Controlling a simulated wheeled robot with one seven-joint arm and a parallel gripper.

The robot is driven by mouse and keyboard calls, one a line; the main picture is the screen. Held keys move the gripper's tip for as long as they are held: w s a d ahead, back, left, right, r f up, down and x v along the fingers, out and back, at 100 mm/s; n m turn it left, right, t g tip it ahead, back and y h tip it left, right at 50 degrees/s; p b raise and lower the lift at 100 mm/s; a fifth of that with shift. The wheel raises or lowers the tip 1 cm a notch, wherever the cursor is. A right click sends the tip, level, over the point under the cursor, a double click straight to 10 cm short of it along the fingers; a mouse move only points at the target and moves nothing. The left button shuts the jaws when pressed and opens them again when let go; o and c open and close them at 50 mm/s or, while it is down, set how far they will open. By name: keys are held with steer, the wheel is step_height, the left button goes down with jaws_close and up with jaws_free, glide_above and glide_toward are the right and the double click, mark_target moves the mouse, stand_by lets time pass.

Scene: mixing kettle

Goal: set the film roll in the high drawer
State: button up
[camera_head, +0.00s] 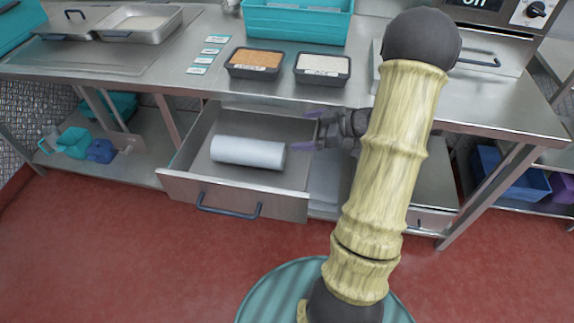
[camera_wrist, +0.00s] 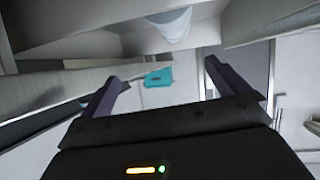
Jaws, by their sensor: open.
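The film roll (camera_head: 247,153), a whitish cylinder, lies on its side inside the pulled-out high drawer (camera_head: 233,191), under the steel table. The drawer is open toward the front, with a dark handle on its face. My gripper (camera_head: 314,130) is open and empty, just right of the roll's right end and apart from it, near the drawer's right side. In the wrist view, the two fingers of my gripper (camera_wrist: 159,84) are spread with nothing between them.
The steel table (camera_head: 195,85) bears a brown-filled tray (camera_head: 256,62), a white-filled tray (camera_head: 323,68), several small label cards and a teal bin (camera_head: 297,22). A lower shelf at left holds blue and teal containers (camera_head: 99,150). Red floor lies clear in front.

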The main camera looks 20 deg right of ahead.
steer(key=w+a+r+m+t+h, duration=0.2)
steer(key=w+h, duration=0.3)
steer(key=s+a+m+g+h, duration=0.2)
steer(key=s+a+m+g, duration=0.2)
steer(key=s+a, duration=0.3)
steer(key=s+a+m+g+h, duration=0.2)
steer(key=s+a+m+g, duration=0.2)
steer(key=s+a, duration=0.3)
steer(key=s, duration=0.5)
steer(key=shift+s+a, duration=0.2)
steer(key=shift+s, duration=0.05)
steer(key=shift+f, duration=0.1)
